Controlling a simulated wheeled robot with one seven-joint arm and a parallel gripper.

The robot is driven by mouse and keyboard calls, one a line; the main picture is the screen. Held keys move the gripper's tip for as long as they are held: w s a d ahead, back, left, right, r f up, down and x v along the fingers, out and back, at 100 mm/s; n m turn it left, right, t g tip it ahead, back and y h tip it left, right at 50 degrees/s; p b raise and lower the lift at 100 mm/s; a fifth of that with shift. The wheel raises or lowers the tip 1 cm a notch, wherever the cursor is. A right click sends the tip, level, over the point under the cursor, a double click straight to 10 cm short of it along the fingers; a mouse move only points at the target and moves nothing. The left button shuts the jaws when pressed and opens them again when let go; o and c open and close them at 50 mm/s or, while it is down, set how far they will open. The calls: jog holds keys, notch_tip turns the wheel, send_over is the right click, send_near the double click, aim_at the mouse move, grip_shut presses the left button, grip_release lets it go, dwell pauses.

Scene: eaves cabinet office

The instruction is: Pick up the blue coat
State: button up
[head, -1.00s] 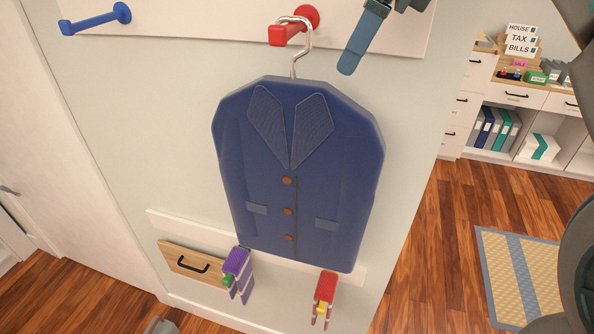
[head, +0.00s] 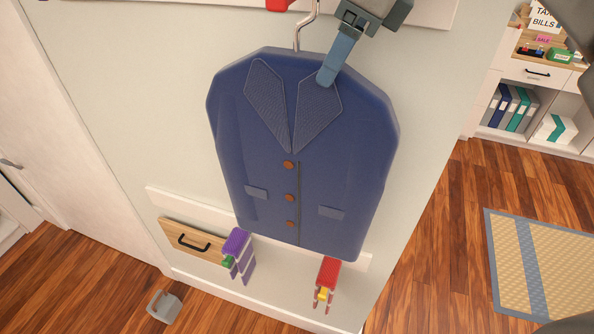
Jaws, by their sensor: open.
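The blue coat (head: 350,170) hangs against the pale wall in the middle of the head view. It has grey-blue lapels, brown buttons and two pocket flaps. Its metal hanger hook (head: 298,38) rises to a red wall peg (head: 285,3), which is mostly cut off by the top edge. My gripper (head: 330,70) reaches in from the top right and is open and empty. A blue-grey finger overlaps the coat's right lapel near the top; whether it touches the cloth I cannot tell. The other finger is not clearly visible.
A grey object (head: 163,306) stands on the floor. Right are shelves with binders (head: 510,108) and a rug (head: 540,255).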

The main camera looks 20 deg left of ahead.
jog(key=x, duration=0.5)
jog(key=shift+s+a, duration=0.1)
jog(key=shift+s, duration=0.1)
jog(key=shift+r, duration=0.1)
jog(key=c, duration=1.3)
